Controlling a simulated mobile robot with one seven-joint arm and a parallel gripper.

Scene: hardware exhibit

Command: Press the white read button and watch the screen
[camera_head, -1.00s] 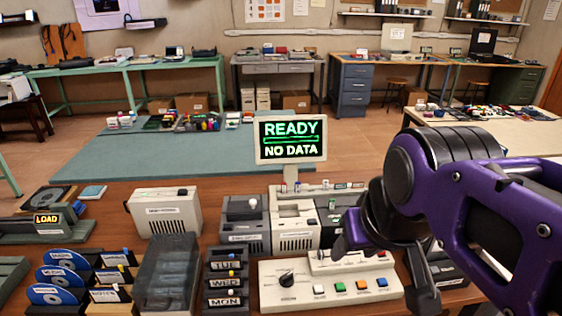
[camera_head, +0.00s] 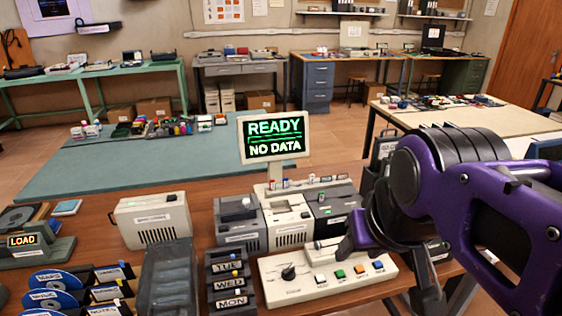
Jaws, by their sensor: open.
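The white read button (camera_head: 320,279) is the leftmost of a row of small coloured buttons on a cream control panel (camera_head: 290,293). Its label is too small to read. The screen (camera_head: 270,138) stands behind the panel and shows green "READY" above white "NO DATA". My gripper (camera_head: 390,274) is open and empty at the panel's right end. One finger is over the panel's back right part, the other off its right side. It is right of the white button and appears apart from it.
On the panel are a black knob (camera_head: 289,272) and green (camera_head: 340,274), orange (camera_head: 359,269) and blue (camera_head: 378,265) buttons. Grey and cream drive units (camera_head: 285,228) stand behind it. A rack labelled TUE, WED, MON (camera_head: 230,283) stands to its left.

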